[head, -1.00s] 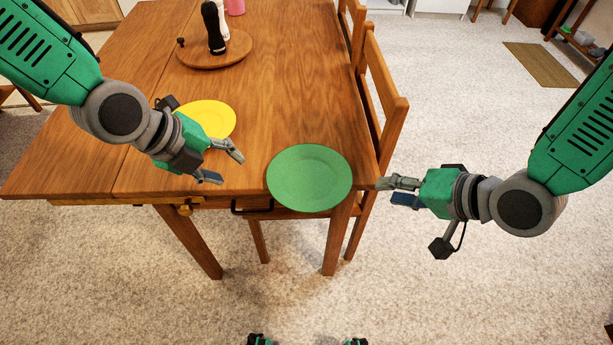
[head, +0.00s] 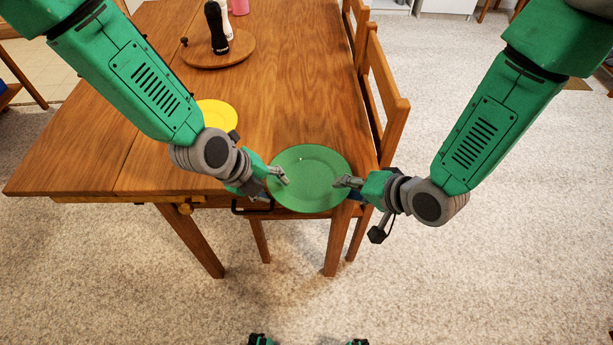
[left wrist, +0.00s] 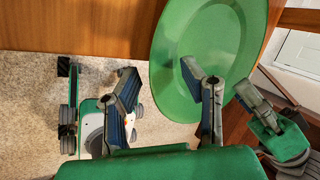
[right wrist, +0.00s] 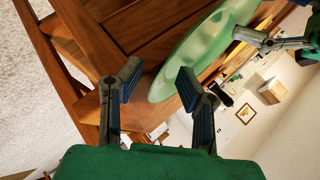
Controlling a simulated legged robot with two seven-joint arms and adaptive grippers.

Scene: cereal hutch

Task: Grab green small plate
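The green plate (head: 311,184) lies at the table's near right corner, its near edge reaching over the table edge. It also shows in the left wrist view (left wrist: 205,50) and the right wrist view (right wrist: 200,55). My left gripper (head: 280,180) is at the plate's left rim, fingers apart and empty. My right gripper (head: 348,187) is at the right rim, also open, its lower finger partly hidden. In each wrist view one finger overlaps the plate. I cannot tell whether either gripper touches the rim.
A yellow plate (head: 218,115) lies further left on the wooden table (head: 290,100), partly behind my left arm. A round wooden board (head: 205,59) with bottles stands at the back. A chair (head: 390,110) stands close along the table's right side. Carpet in front is clear.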

